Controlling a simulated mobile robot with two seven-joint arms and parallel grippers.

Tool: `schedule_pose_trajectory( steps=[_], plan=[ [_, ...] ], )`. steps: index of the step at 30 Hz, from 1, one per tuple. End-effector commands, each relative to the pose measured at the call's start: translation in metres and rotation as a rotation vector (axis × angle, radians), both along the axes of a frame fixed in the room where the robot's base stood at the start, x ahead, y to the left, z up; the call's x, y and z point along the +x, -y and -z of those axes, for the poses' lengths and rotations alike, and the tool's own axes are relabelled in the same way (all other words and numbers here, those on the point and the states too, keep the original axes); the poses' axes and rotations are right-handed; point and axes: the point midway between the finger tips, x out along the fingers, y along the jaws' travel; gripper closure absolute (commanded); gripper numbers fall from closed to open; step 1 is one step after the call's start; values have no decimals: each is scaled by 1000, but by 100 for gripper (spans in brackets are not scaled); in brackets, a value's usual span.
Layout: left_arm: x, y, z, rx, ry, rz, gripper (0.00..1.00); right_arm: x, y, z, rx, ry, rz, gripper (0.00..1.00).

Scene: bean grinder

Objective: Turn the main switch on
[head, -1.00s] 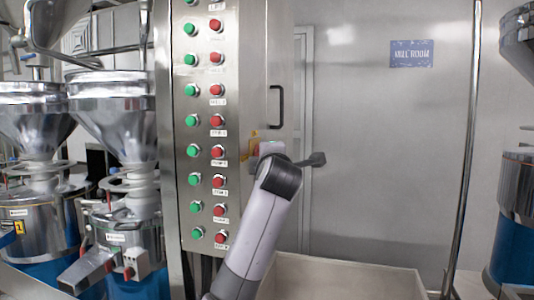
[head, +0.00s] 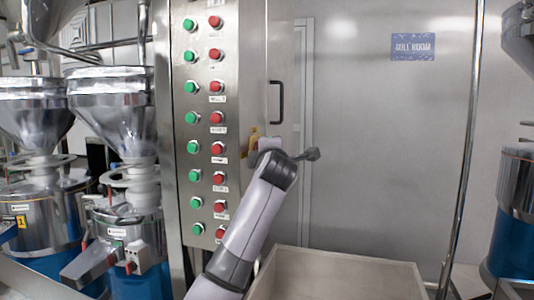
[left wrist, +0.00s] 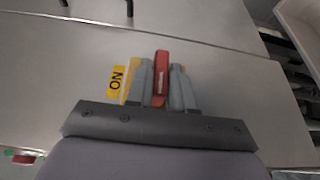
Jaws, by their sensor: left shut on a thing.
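The main switch has a red handle (left wrist: 161,62) on a yellow plate, with a yellow "ON" label (left wrist: 115,80) to its left in the left wrist view. My left gripper (left wrist: 161,82) has one grey finger on each side of the red handle and is shut on it. The handle points nearly straight up and down in that view. In the head view the yellow plate (head: 253,140) shows on the cabinet's side, and my arm and wrist hide the red handle. My right gripper is not in view.
The steel cabinet's front (head: 175,120) carries green and red buttons. A black door handle (head: 276,102) is above the switch. Steel grinders (head: 120,120) stand at left, and a pale open bin (head: 340,262) is below. A "Mill Room" sign (head: 413,46) hangs on the wall.

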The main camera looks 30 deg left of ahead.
Motion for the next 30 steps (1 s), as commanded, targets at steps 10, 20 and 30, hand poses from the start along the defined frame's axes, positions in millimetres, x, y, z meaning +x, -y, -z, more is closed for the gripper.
schedule_pose_trajectory(
  steps=[10, 20, 30],
  plan=[
    [0, 2, -3, -30, -100, 3, 100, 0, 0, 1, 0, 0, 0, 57],
    [2, 2, -8, -92, -346, 5, 100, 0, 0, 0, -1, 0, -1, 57],
    [3, 0, -10, -136, -526, 3, 100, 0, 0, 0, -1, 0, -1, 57]
  ],
)
